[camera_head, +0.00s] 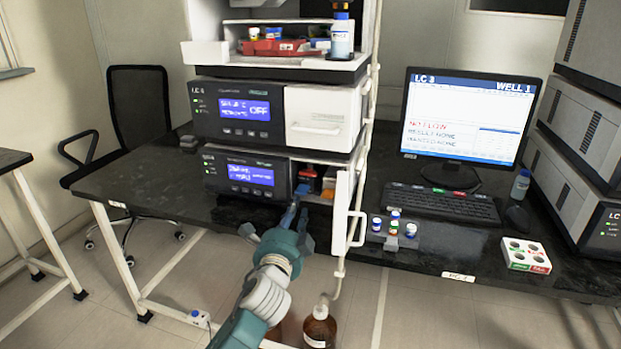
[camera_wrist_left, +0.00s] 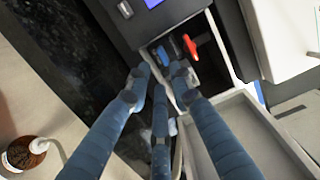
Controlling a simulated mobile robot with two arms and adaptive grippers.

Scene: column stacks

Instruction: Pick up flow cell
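The lower instrument module (camera_head: 245,172) has its front door (camera_head: 342,208) swung open, showing a small compartment. In the left wrist view, a red part (camera_wrist_left: 189,46) and a blue part (camera_wrist_left: 163,55) sit inside this compartment. I cannot tell for certain which part is the flow cell. My left gripper (camera_head: 290,218) is just in front of the compartment, its blue fingers pointing at the opening. In the left wrist view the fingertips (camera_wrist_left: 160,80) are spread at the compartment's mouth, with nothing clearly held between them. My right gripper is not in view.
The open door stands close to the right of my left gripper. Vials (camera_head: 394,228) on a small holder, a keyboard (camera_head: 442,202) and a white vial rack (camera_head: 525,255) are on the dark bench to the right. A brown bottle (camera_head: 320,328) stands below.

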